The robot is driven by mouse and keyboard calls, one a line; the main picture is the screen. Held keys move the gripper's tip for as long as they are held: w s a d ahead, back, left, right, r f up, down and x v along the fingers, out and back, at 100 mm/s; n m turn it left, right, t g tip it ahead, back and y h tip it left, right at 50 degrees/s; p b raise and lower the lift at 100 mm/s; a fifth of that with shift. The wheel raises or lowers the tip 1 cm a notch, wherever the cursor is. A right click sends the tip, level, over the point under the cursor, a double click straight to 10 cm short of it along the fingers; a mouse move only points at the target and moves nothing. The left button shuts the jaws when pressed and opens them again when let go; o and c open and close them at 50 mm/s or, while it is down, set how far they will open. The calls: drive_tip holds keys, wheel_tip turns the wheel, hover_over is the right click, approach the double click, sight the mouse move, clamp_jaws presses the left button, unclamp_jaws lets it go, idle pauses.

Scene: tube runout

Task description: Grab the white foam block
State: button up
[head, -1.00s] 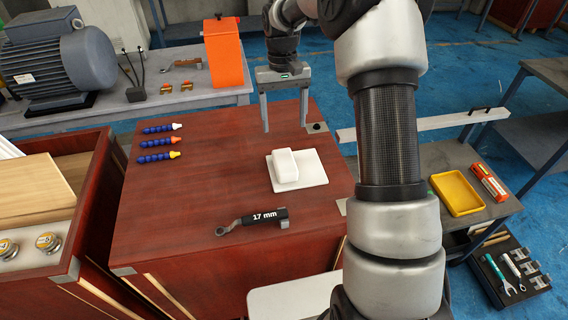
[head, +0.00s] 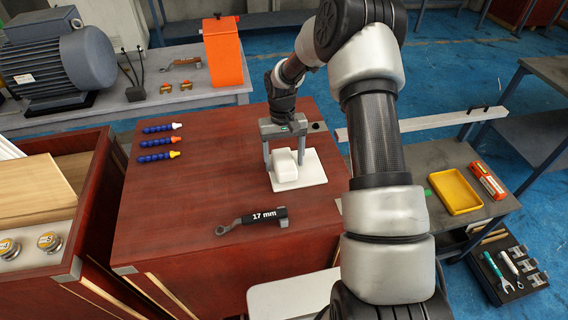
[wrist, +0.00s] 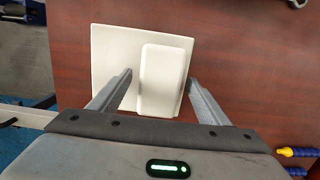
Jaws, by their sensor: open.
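The white foam block (head: 285,168) lies on a thin white square pad (head: 313,170) on the reddish-brown table top. In the wrist view the block (wrist: 160,80) sits on the pad (wrist: 110,50) between my two open fingers. My gripper (head: 284,160) is lowered over the block, with one finger on either side of it. In the wrist view my gripper (wrist: 160,75) shows a gap between each finger and the block. Whether the fingertips touch the pad cannot be told.
A 17 mm wrench (head: 252,220) lies in front of the block. Several blue nozzles (head: 158,142) lie at the left of the table top. A bench with a grey motor (head: 60,65) and an orange stand (head: 224,55) is behind. A yellow tray (head: 455,192) stands at right.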

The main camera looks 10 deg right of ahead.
drive_tip(key=shift+f, duration=0.15)
drive_tip(key=c, duration=1.1)
drive_tip(key=shift+c, duration=0.2)
